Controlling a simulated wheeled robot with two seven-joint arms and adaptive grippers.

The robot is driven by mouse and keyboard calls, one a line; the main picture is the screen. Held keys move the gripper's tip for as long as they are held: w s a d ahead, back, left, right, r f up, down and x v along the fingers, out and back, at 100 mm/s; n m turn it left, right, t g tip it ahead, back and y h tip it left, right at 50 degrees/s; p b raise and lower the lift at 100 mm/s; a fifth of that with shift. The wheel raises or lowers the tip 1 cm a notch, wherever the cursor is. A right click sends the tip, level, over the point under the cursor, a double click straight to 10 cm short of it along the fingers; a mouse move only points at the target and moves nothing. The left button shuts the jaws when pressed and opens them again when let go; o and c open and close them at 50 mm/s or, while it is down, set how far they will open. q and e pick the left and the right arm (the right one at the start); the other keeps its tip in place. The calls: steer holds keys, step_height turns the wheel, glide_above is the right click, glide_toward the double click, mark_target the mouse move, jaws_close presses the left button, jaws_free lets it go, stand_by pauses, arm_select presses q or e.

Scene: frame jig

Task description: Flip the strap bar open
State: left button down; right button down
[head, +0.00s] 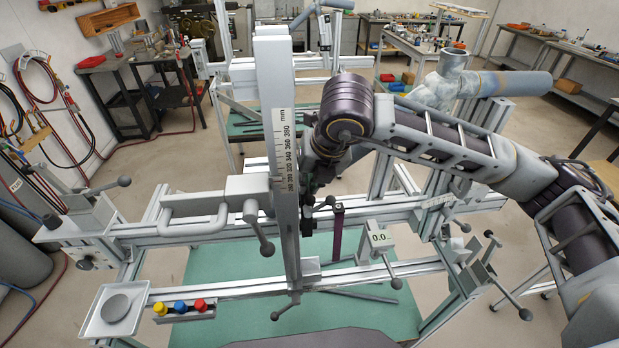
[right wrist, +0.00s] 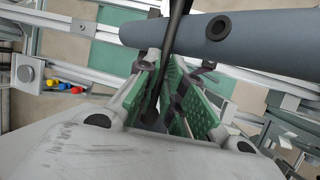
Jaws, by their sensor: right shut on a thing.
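The strap bar looks like the dark bar (right wrist: 178,20) in the right wrist view. It runs between the green-padded fingers of my right gripper (head: 314,190) and across the front of a grey-blue tube (right wrist: 270,48). My right gripper is shut on this bar. In the head view the gripper is small and dark, just right of the upright post with the mm scale (head: 276,110). A dark maroon strip (head: 338,232) stands below and right of it; I cannot tell whether it is the same bar. My left gripper is not in view.
The metal frame jig has a long rail (head: 350,278) over a green mat (head: 220,318). Several levers stick out, one (head: 262,235) left of the post. A tray (head: 115,312) and coloured knobs (head: 180,307) sit at the left front.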

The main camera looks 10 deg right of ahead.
steer(key=shift+r, duration=0.15)
steer(key=shift+w+r+g+p, duration=0.3)
steer(key=shift+r+g+p, duration=0.15)
steer(key=shift+r+g, duration=0.3)
steer(key=shift+w+r+g+p, duration=0.3)
steer(key=shift+r+g+p, duration=0.15)
steer(key=shift+r+g, duration=0.3)
steer(key=shift+w+r+g+p, duration=0.55)
steer(key=shift+r+g+p, duration=0.15)
steer(key=shift+g+p, duration=0.3)
steer(key=shift+w+r+m+g+p, duration=0.3)
steer(key=shift+w+r+g+p, duration=0.35)
steer(key=shift+g, duration=0.35)
steer(key=shift+f, duration=0.1)
